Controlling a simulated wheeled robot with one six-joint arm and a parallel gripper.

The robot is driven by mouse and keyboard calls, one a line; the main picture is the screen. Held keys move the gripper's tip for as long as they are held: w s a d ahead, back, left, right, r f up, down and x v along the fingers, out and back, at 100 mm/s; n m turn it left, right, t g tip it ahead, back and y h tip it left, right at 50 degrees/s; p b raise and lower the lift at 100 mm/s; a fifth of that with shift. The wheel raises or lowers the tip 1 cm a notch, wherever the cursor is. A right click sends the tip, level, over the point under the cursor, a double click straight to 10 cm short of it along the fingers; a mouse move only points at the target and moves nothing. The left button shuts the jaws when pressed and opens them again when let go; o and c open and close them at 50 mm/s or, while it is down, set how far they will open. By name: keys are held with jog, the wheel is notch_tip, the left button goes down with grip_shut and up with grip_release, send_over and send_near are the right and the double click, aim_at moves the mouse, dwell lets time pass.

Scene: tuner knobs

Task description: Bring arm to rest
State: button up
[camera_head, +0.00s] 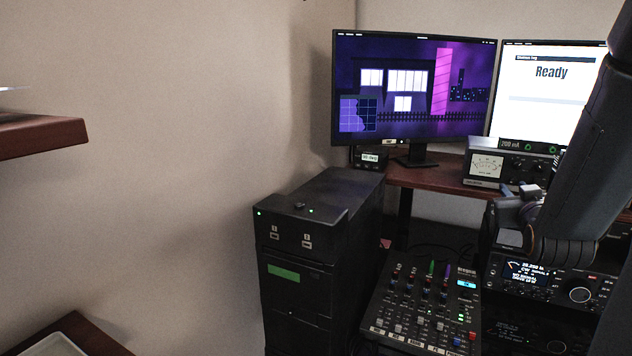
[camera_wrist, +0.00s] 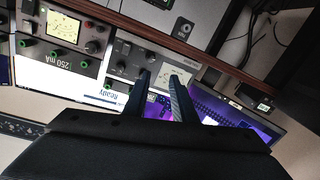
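My arm (camera_head: 590,150) reaches in from the right side of the head view and is bent over the radio equipment. My gripper (camera_wrist: 160,76) shows in the wrist view with its two dark fingers apart and nothing between them. In the head view its end is near the front of the meter unit (camera_head: 498,168), partly hidden by my own wrist. The wrist view is turned over and shows the meter unit beyond the fingertips. I cannot tell whether the fingers touch anything.
A mixer (camera_head: 420,305) with knobs and faders stands below and left of my arm. A radio (camera_head: 550,283) is under my wrist. A black cabinet (camera_head: 318,250) stands left. Two monitors (camera_head: 415,85) stand on the wooden desk (camera_head: 430,180). Open room lies in front of the left wall.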

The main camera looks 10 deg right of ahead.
jog(key=s+a+f+n+g+y, duration=0.1)
jog(key=s+a+f+g+y, duration=0.2)
jog(key=a+f, duration=0.6)
jog(key=s+a+f+g+y, duration=0.1)
jog(key=a+f+g+y, duration=0.2)
jog(key=a+f+g, duration=0.55)
jog(key=s+a+f+n+g+y, duration=0.1)
jog(key=s+a+f+g, duration=0.2)
jog(key=s+a, duration=1.1)
jog(key=shift+s+a+y, duration=0.3)
jog(key=shift+s+a, duration=0.1)
jog(key=shift+s, duration=0.05)
jog(key=shift+f, duration=0.1)
